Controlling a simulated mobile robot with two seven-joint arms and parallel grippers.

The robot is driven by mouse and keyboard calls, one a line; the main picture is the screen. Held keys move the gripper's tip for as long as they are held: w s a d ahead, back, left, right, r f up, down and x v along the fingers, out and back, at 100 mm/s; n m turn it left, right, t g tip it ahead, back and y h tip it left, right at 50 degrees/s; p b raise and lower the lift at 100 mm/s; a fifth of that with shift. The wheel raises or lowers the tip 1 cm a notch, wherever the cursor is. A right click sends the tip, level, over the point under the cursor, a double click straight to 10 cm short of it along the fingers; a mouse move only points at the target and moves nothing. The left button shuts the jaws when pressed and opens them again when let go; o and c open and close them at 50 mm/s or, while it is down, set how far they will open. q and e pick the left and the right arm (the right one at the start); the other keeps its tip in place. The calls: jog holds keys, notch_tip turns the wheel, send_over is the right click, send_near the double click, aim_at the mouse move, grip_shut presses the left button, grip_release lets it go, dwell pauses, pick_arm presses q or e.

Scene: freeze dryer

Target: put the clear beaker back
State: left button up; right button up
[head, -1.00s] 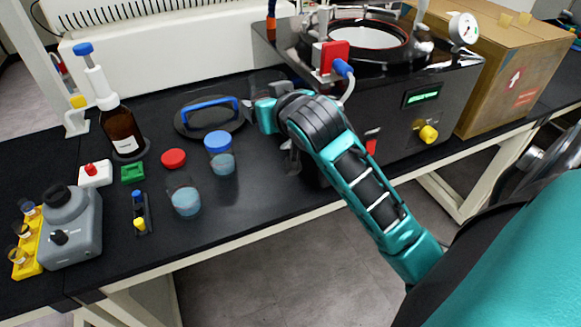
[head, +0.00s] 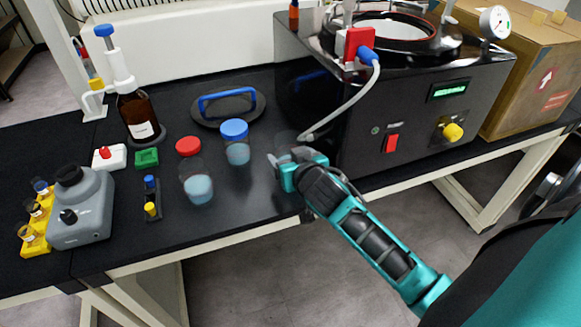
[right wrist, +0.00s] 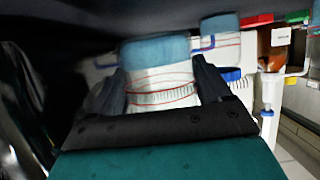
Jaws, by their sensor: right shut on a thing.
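My right gripper (head: 287,166) is shut on a clear beaker (right wrist: 160,80) with printed markings and blue contents. In the head view the beaker (head: 283,141) shows only faintly, partly hidden by the gripper. It is over the bench between the blue-lidded jar and the black machine; I cannot tell whether it touches the bench. In the right wrist view it stands between the two fingers, with the bench at the top of the picture. My left gripper is not in view.
To the left stand a blue-lidded jar (head: 237,143), another clear vessel with blue liquid (head: 198,187) and a red cap (head: 188,146). A lid with a blue handle (head: 228,105) lies behind. The black machine (head: 375,105), with a hanging white hose (head: 350,105), is to the right.

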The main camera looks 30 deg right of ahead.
jog(key=shift+f, duration=1.2)
jog(key=shift+f, duration=0.2)
jog(key=o, duration=1.1)
jog(key=shift+r, duration=0.1)
